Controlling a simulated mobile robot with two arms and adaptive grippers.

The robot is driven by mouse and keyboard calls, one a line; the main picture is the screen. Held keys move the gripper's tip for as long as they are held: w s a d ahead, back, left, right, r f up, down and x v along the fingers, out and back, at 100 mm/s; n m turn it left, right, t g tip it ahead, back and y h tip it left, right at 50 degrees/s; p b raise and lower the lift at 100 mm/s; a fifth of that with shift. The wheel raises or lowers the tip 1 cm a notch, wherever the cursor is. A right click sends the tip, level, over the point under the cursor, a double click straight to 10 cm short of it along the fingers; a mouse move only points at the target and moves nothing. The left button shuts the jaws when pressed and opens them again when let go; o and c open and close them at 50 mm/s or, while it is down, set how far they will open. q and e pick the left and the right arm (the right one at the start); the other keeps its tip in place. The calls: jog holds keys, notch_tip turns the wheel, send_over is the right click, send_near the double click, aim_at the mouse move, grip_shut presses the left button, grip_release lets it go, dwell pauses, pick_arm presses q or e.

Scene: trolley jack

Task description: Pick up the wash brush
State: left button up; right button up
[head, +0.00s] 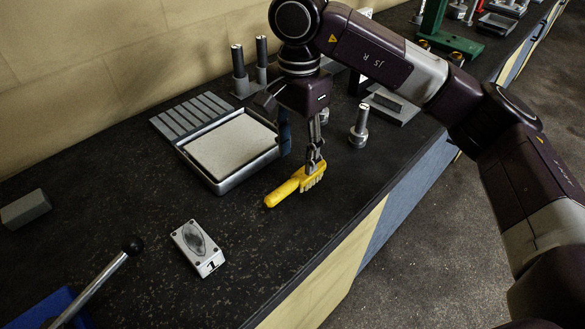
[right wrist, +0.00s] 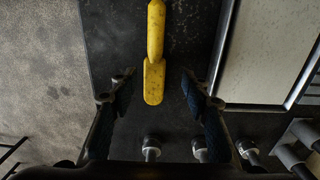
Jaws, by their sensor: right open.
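The yellow wash brush (head: 296,184) lies on the dark bench top, its handle pointing to the lower left and its bristle end to the upper right. My right gripper (head: 314,165) is above the bristle end of the brush, pointing down. In the right wrist view the brush (right wrist: 155,55) lies between and beyond the two fingers of my open right gripper (right wrist: 157,83). Dark gaps show on both sides of the brush, so neither finger appears to touch it. My left gripper is not in view.
A metal tray (head: 226,180) with a pale pad lies left of the brush. A grey metal post (head: 358,128) stands to its right. A small metal box (head: 199,248) and a black-knobbed lever (head: 132,246) are nearer. The bench's front edge runs along the right.

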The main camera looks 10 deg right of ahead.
aim_at(301, 175)
jog(key=f, duration=0.1)
jog(key=f+p, duration=0.1)
jog(key=s+d+f+p, duration=0.1)
jog(key=f, duration=0.1)
jog(key=shift+w+a+f, duration=0.1)
jog(key=shift+w+f, duration=0.1)
jog(key=shift+f, duration=1.2)
jog(key=shift+c, duration=0.5)
jog(key=c, duration=1)
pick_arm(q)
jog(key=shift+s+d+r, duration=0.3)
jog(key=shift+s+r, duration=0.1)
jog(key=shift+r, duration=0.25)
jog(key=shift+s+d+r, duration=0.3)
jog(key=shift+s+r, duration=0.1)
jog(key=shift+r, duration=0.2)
pick_arm(e)
grip_shut()
